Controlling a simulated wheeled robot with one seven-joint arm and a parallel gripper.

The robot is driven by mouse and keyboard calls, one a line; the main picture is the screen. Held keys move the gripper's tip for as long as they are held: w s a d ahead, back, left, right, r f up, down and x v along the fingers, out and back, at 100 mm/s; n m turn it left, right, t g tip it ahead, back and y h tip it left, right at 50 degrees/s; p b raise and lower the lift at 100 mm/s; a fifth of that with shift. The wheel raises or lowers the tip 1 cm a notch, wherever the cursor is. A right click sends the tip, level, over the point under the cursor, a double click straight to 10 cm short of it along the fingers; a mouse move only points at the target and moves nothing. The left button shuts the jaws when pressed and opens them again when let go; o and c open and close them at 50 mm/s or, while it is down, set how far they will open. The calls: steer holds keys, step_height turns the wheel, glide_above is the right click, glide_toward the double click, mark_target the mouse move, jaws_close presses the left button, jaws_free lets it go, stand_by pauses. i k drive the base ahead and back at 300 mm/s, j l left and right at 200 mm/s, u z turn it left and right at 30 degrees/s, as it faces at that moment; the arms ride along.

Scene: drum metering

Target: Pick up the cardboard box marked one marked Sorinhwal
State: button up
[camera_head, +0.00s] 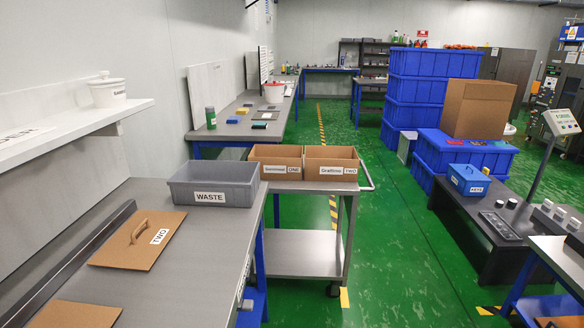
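An open-topped cardboard box (273,173) stands at the left of the top of a metal cart in the middle of the view. Its front has small print that appears to read Sorinhwal, and the word ONE. A similar cardboard box (330,173), labelled TWO with a different small name, stands right beside it. The inside of each box is mostly hidden by its front wall. My gripper is not in view.
A grey WASTE bin (211,186) stands on the near bench, close to the box marked ONE. A brown lid (138,240) marked TWO lies there. The cart (342,187) has a handle at right. Green floor (400,250) is open right of it.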

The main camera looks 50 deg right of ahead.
mark_target(280, 162)
steer(key=l+z, duration=0.15)
steer(key=l, duration=0.2)
steer(key=i+l+z, duration=0.2)
steer(key=l, duration=0.15)
steer(key=l+z, duration=0.15)
steer(key=l, duration=0.2)
steer(key=l+z, duration=0.25)
steer(key=l, duration=0.1)
